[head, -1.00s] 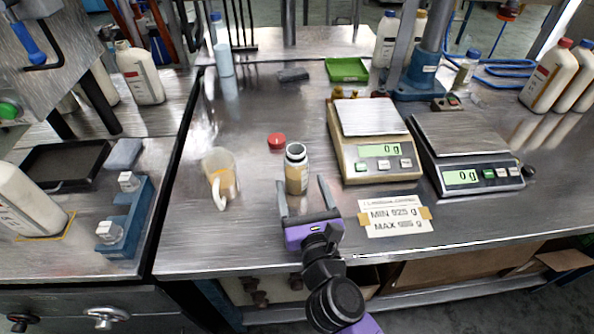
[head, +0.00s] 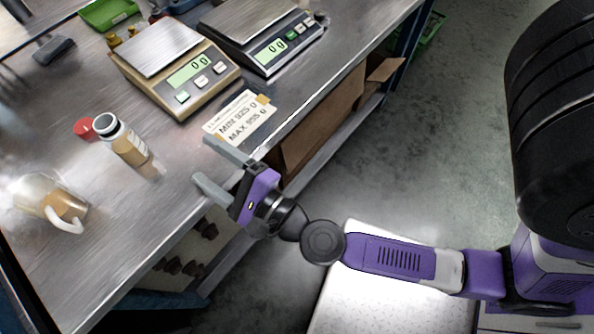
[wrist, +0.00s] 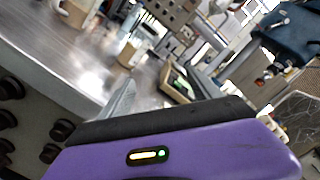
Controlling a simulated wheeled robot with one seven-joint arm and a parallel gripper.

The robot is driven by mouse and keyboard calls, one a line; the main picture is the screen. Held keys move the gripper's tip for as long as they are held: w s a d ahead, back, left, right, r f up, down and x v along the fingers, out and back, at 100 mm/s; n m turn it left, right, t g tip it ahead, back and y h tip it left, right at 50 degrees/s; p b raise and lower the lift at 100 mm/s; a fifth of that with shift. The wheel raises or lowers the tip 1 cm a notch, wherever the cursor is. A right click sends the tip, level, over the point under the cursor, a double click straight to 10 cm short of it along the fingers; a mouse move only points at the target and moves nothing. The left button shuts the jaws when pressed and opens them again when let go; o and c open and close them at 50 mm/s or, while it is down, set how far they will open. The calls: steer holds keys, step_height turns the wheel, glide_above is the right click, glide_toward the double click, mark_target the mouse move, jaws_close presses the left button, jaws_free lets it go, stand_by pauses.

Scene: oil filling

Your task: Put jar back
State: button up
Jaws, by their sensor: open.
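The jar (head: 128,145) is open at the top, with a white label and tan contents. It stands upright on the steel bench in the head view, left of the beige scale. Its red lid (head: 84,128) lies on the bench just behind it. My gripper (head: 210,162) is open and empty at the bench's front edge, to the right of the jar and apart from it. In the wrist view, the purple gripper body (wrist: 180,155) fills the bottom, and a container that may be the jar (wrist: 131,52) shows beyond a finger.
A glass beaker (head: 62,205) with a handle stands left of the jar. A beige scale (head: 185,80) and a dark scale (head: 270,45), both reading 0 g, stand behind. A MIN/MAX weight sign (head: 240,115) lies near the front edge. Bench around the jar is mostly clear.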

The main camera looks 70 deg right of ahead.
steer(key=s+a+n+g+y, duration=0.1)
steer(key=s+n+g+y, duration=0.2)
steer(key=s+n, duration=1.8)
steer(key=n+y, duration=0.1)
steer(key=n, duration=0.6)
steer(key=shift+s+a+g, duration=0.2)
steer(key=shift+s+g, duration=0.05)
steer(key=shift+g, duration=0.05)
step_height(320, 180, up, 4)
steer(key=p, duration=0.3)
steer(key=shift+f+p, duration=0.2)
steer(key=shift+p, duration=0.1)
